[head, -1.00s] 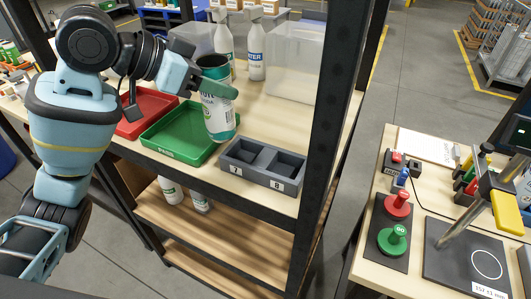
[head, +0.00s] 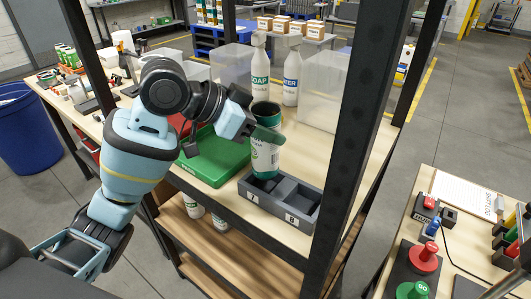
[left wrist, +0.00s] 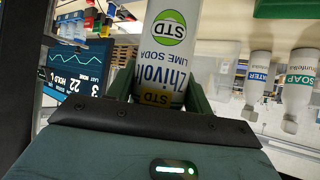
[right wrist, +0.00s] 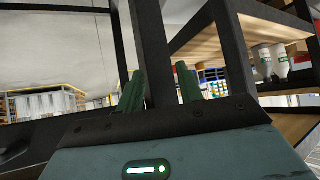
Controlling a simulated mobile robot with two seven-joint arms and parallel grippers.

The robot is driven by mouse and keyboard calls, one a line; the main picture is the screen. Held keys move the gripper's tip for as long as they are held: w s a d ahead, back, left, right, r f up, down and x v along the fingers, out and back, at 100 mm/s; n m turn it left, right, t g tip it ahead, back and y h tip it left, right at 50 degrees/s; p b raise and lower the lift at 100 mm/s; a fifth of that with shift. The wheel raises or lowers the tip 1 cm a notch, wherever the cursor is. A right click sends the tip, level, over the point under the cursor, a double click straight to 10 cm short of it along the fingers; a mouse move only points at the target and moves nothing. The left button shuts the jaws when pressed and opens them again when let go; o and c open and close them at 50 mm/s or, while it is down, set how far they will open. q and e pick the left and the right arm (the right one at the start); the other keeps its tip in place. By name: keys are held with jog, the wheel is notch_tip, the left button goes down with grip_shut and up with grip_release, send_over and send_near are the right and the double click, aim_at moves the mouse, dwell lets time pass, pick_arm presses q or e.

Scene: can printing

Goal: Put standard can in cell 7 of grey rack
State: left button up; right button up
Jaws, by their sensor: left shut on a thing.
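The grey rack (head: 300,222) has two cells, marked 7 on the left and 8 on the right. The can's lower end is over cell 7; I cannot tell whether it is above or inside the cell. Cell 8 looks empty. My right gripper (right wrist: 160,88) shows only in its wrist view, fingers apart and empty.
A green tray (head: 217,172) lies left of the rack. Soap (head: 259,70) and water (head: 291,80) bottles and a clear bin (head: 325,90) stand behind. A dark shelf post (head: 345,140) rises close right of the rack.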

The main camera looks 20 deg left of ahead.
aim_at(265, 147)
pick_arm(q)
jog(key=shift+f, duration=2.5)
jog(key=o, duration=1)
jog(key=shift+f, duration=0.1)
jog(key=v, duration=1.2)
jog(key=shift+s, duration=0.1)
